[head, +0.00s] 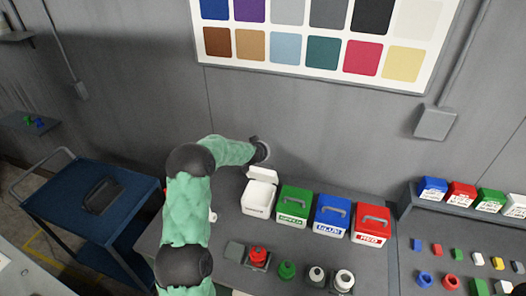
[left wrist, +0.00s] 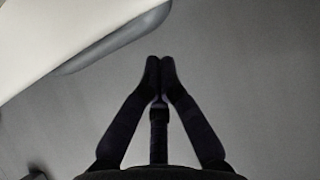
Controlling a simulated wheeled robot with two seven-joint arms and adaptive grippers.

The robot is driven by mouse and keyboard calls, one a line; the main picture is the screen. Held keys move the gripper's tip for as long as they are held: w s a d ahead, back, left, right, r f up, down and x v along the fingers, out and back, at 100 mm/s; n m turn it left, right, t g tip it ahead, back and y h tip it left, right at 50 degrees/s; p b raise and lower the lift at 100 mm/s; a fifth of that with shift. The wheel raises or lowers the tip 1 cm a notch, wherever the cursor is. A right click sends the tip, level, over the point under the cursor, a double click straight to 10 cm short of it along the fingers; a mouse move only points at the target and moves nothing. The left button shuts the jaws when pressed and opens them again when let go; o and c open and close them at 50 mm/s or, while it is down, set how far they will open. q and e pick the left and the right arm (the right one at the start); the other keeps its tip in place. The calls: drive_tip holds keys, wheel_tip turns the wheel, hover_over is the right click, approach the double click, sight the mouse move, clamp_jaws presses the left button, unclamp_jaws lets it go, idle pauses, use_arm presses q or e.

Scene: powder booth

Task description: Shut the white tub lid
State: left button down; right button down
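The white tub (head: 258,198) stands at the left end of the row of tubs on the grey bench. Its lid (head: 263,173) is open, tilted up at the tub's back edge, and the white inside shows. My left arm reaches over from the left, its wrist end just behind the raised lid; the fingers are not clear in the head view. In the left wrist view my left gripper (left wrist: 160,65) has its fingertips together with nothing between them. A white surface with a grey bar, likely the lid and handle (left wrist: 110,38), lies at upper left, apart from the fingertips. My right gripper is not in view.
Green (head: 293,206), blue (head: 332,216) and red (head: 370,223) tubs with shut lids stand right of the white tub. Several small coloured pots line the bench front. A grey wall stands behind. A blue cart (head: 90,205) is at left.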

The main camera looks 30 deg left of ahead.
sight(263, 170)
use_arm(q)
drive_tip(key=s+b, duration=0.2)
drive_tip(key=s+d+f, duration=0.1)
drive_tip(key=shift+s+b, duration=0.3)
drive_tip(key=shift+b, duration=0.1)
